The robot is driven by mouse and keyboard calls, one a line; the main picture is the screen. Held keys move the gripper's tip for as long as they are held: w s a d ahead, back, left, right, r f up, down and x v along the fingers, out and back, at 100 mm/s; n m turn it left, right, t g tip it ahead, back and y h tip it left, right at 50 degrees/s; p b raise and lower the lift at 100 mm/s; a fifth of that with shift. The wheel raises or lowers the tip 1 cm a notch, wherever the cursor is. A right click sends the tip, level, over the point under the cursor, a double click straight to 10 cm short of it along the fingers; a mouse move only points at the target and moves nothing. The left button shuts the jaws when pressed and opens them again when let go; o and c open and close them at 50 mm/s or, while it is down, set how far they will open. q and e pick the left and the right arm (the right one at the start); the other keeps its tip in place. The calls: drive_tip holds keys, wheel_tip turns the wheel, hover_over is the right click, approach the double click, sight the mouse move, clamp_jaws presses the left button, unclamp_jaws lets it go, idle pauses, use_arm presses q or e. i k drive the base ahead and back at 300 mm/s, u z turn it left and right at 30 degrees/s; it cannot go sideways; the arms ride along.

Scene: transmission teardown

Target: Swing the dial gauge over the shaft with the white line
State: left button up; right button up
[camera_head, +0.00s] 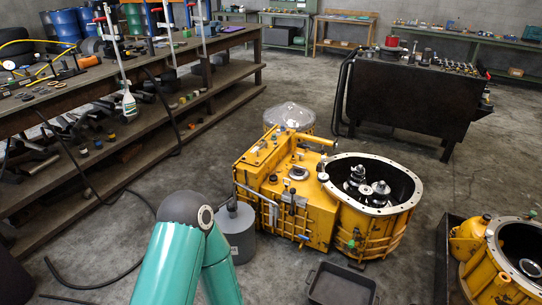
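The yellow transmission housing (315,212) stands on the floor right of centre, its round opening facing up. Inside the opening are two upright metal shafts, a rear left one (356,174) and a front right one (380,189). I cannot make out a white line on either. A small pale round piece (323,177) sits at the left of the opening's rim; it may be the dial gauge, but it is too small to tell. My teal arm shows at the bottom, left of the housing. Neither of my grippers is in view.
A grey canister (238,230) stands between my arm and the housing. A black tray (341,286) lies in front. A second yellow housing (500,265) is at right, a dark workbench (408,98) behind. A long wooden bench (150,62) with tools fills the left.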

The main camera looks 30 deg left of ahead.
sight(323, 177)
drive_tip(key=z, duration=1.3)
drive_tip(key=i, duration=0.1)
drive_tip(key=u, duration=2.55)
drive_tip(key=i, duration=1.3)
drive_tip(key=z, duration=0.2)
